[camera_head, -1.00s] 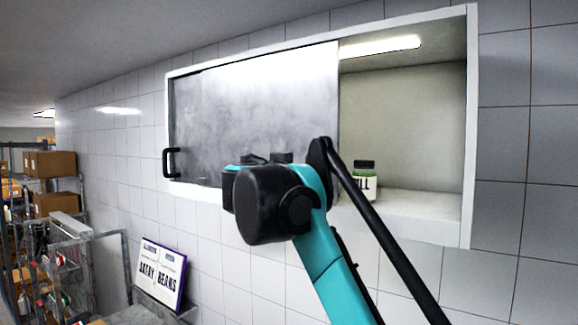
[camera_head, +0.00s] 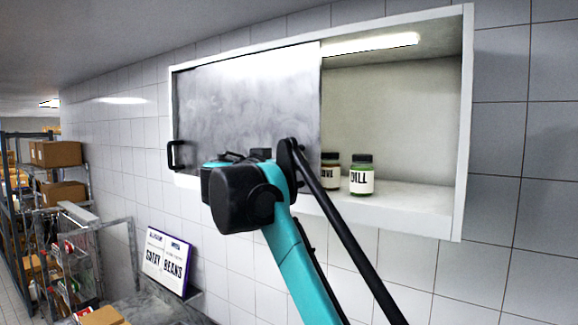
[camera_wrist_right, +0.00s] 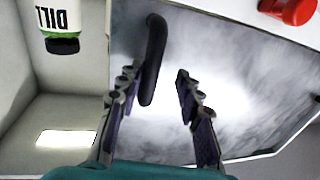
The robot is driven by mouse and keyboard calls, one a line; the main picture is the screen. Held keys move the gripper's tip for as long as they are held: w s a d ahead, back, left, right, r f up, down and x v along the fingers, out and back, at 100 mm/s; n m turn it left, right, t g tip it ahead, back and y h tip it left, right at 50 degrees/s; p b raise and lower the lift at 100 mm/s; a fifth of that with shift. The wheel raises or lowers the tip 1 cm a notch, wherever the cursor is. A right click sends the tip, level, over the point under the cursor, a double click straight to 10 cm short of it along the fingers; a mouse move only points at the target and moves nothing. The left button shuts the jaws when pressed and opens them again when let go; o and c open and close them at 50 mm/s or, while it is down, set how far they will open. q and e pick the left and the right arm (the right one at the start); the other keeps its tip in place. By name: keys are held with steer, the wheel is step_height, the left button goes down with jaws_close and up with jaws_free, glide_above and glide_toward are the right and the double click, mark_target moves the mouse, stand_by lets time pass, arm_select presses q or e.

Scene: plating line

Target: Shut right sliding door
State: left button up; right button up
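A wall cabinet with a white frame (camera_head: 452,140) has a grey metal sliding door panel (camera_head: 250,95) over its left and middle part. Its right part stands open. The panel also shows in the right wrist view (camera_wrist_right: 225,65). A black handle (camera_wrist_right: 152,60) lies between my right gripper's fingers, close to the left finger in that view; contact is unclear. My right gripper (camera_wrist_right: 158,90) is open, its fingers apart. In the head view, my right wrist hides its fingertips and that handle. Another black handle (camera_head: 175,157) is at the panel's left end. My left gripper is out of view.
A DILL jar (camera_head: 361,176) and a second, partly hidden jar (camera_head: 330,172) stand on the cabinet floor in the opening. A red object (camera_wrist_right: 290,10) shows at the wrist view's corner. A bean sign (camera_head: 166,262) and shelves with boxes (camera_head: 58,153) are at left.

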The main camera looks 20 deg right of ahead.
steer(key=v, duration=0.8)
steer(key=shift+b, duration=0.4)
steer(key=shift+r, duration=0.1)
stand_by(0.4)
steer(key=shift+d, duration=0.1)
